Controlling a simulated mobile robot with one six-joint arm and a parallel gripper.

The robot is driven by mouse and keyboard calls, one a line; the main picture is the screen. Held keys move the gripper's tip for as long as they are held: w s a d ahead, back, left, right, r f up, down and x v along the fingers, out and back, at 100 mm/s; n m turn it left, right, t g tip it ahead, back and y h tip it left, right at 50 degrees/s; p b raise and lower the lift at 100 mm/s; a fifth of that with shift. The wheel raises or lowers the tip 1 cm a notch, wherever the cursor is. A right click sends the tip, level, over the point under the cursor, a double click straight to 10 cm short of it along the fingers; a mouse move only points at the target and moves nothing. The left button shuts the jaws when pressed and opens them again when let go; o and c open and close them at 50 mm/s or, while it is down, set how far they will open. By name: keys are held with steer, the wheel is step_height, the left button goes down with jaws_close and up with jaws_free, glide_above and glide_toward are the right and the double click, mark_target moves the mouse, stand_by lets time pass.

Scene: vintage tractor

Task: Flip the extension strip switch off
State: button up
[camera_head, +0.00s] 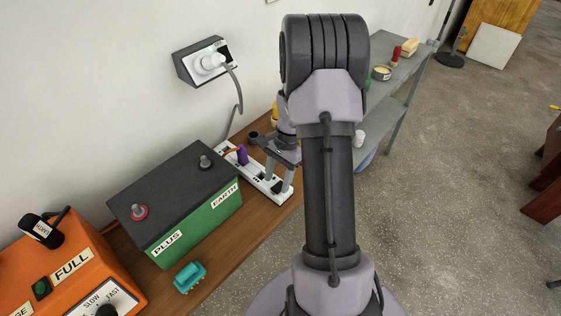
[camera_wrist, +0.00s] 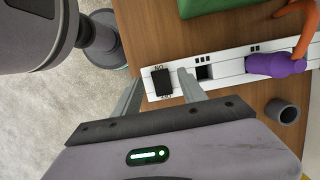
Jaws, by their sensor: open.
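The white extension strip (camera_head: 259,172) lies on the wooden bench behind the battery. In the wrist view the strip (camera_wrist: 225,73) runs across the picture, with its black rocker switch (camera_wrist: 161,83) at the left end. Small, upside-down lettering sits above and below the switch, seemingly ON and OFF. I cannot tell which way the rocker is tilted. My gripper (camera_head: 278,187) is open and empty over the strip's near end. In the wrist view its fingers (camera_wrist: 160,75) stand on either side of the switch, with a gap to each side. A purple plug (camera_wrist: 275,65) sits in the strip.
A green battery (camera_head: 205,218) with a black top stands left of the strip, an orange charger (camera_head: 70,275) further left. A teal clip (camera_head: 189,277) lies on the bench. A dark cup (camera_wrist: 282,111) stands beside the strip.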

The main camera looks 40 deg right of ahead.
steer(key=p+v, duration=0.4)
steer(key=v, duration=1.1)
steer(key=shift+r, duration=0.4)
steer(key=a+r+n+t+h+b, duration=0.1)
steer(key=a+r+n+b, duration=0.15)
steer(key=a, duration=0.55)
steer(key=a+r+n+t+h+b, duration=0.1)
steer(key=a+r+n+b, duration=0.2)
steer(key=a, duration=0.5)
steer(key=s+a+n+t+y+b, duration=0.1)
steer(key=s+a+n+t+b, duration=0.2)
steer(key=s+a+n, duration=0.4)
steer(key=s+a+t, duration=0.1)
steer(key=s+a, duration=0.4)
steer(key=a, duration=0.3)
steer(key=shift+s+b, duration=0.35)
steer(key=shift+s, duration=0.05)
steer(key=shift+r, duration=0.1)
